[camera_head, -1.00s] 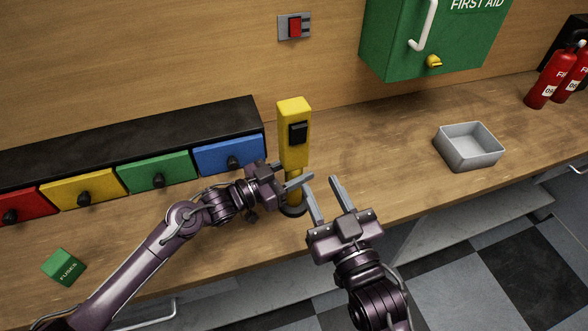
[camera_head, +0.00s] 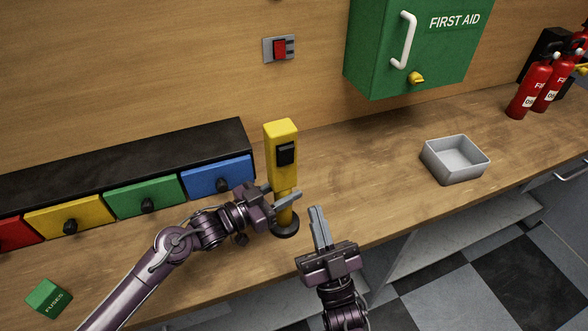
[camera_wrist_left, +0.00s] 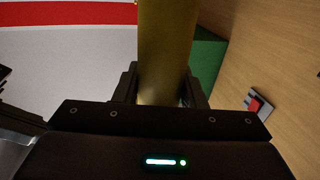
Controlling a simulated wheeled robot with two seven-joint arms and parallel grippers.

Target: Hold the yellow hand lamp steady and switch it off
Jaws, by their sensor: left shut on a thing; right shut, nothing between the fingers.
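The yellow hand lamp (camera_head: 281,143) stands upright on the bench on a dark round base. A black switch (camera_head: 286,153) is on the front of its head; whether the lamp is lit I cannot tell. My left gripper (camera_head: 284,196) is shut on the lamp's narrow lower stem. In the left wrist view the yellow stem (camera_wrist_left: 165,50) rises between the fingers. My right gripper (camera_head: 316,210) is shut and empty, in front of the lamp and to its right, lower than the switch and apart from the lamp.
A row of coloured drawers (camera_head: 145,196) is left of the lamp. A grey tray (camera_head: 455,160) stands to the right. A green first aid cabinet (camera_head: 415,50) and a red wall switch (camera_head: 280,50) are on the wall. A green fuses box (camera_head: 48,298) lies front left. Bench between lamp and tray is clear.

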